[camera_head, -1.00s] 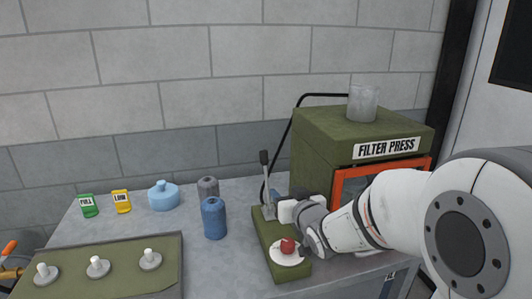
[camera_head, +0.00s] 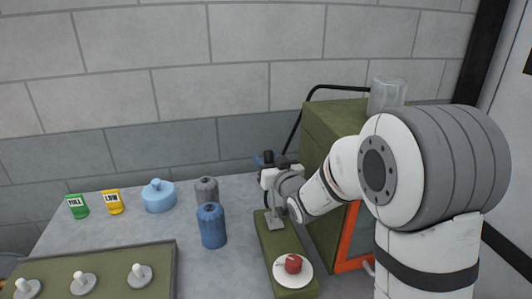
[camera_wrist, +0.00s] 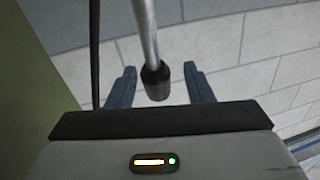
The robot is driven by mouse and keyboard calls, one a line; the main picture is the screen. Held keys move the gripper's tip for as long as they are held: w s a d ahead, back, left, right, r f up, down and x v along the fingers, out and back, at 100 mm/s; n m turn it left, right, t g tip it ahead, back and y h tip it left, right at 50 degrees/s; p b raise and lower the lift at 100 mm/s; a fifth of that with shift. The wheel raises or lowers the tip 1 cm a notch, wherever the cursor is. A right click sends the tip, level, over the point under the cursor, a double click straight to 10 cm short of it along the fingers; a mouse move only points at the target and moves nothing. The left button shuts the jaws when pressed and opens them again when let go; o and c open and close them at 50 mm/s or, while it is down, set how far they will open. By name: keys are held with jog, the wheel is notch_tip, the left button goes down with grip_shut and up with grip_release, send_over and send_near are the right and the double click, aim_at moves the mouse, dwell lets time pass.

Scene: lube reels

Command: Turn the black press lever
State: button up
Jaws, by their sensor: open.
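The press lever is a grey metal rod with a black grip (camera_wrist: 156,82). Gaps show on both sides. I cannot tell how deep the grip sits between the fingers.
A red knob (camera_head: 293,264) on a white disc sits at the base plate's front. Blue (camera_head: 212,228) and grey (camera_head: 206,190) bottles stand left of the lever. A light-blue jar (camera_head: 159,197) and green and yellow tags lie farther left.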

jog(key=shift+x, duration=1.05)
jog(key=shift+d, duration=0.15)
